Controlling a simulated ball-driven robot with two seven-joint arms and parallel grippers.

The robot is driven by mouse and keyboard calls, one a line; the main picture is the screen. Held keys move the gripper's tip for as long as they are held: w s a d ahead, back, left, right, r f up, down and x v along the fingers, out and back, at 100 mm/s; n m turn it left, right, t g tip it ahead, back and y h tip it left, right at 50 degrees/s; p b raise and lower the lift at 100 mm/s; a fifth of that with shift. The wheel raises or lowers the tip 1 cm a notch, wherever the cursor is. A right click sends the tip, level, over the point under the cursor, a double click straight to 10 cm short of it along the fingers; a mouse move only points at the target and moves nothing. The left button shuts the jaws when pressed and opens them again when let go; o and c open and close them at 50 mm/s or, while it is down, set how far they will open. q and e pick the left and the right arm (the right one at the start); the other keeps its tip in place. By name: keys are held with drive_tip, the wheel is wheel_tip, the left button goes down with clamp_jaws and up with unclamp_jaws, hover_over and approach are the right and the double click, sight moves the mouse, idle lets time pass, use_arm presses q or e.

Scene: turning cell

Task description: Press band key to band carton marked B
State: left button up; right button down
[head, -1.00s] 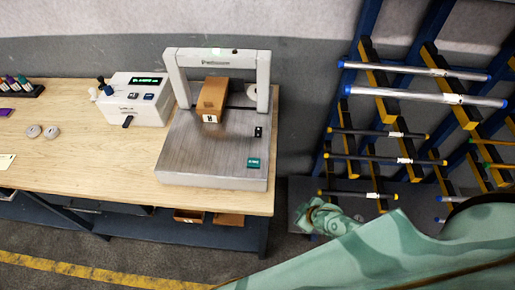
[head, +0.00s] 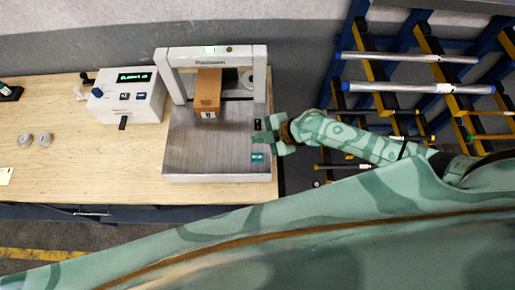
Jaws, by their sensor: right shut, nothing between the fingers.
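The brown carton (head: 208,87) sits under the arch of the banding machine (head: 190,158), towards the back of its metal plate. Its white front label is too small to read surely. A teal key (head: 257,157) lies at the plate's front right, and a small black panel (head: 257,124) is behind it. Which is the band key I cannot read. My right gripper (head: 262,139) is shut and empty, over the plate's right edge between the black panel and the teal key. It appears apart from both. My left gripper is not in view.
A white box with a lit display (head: 130,93) stands left of the machine. Two grey discs (head: 35,140) and a pale card (head: 5,176) lie on the wooden bench (head: 90,170). A rack with rods (head: 420,88) stands at the right, behind my right arm.

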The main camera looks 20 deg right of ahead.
drive_tip(key=s, duration=0.1)
drive_tip(key=b, duration=0.7)
approach(253, 156)
drive_tip(key=w+a+f, duration=0.2)
drive_tip(key=a, duration=0.1)
drive_tip(key=shift+w+a, duration=0.3)
drive_tip(key=shift+w, duration=0.1)
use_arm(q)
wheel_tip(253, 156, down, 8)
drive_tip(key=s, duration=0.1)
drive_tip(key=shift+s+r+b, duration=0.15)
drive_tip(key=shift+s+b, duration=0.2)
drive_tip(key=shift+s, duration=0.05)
use_arm(e)
drive_tip(key=shift+f, duration=0.35)
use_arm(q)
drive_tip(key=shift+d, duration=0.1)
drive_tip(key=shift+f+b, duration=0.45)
use_arm(e)
drive_tip(key=shift+f, duration=0.4)
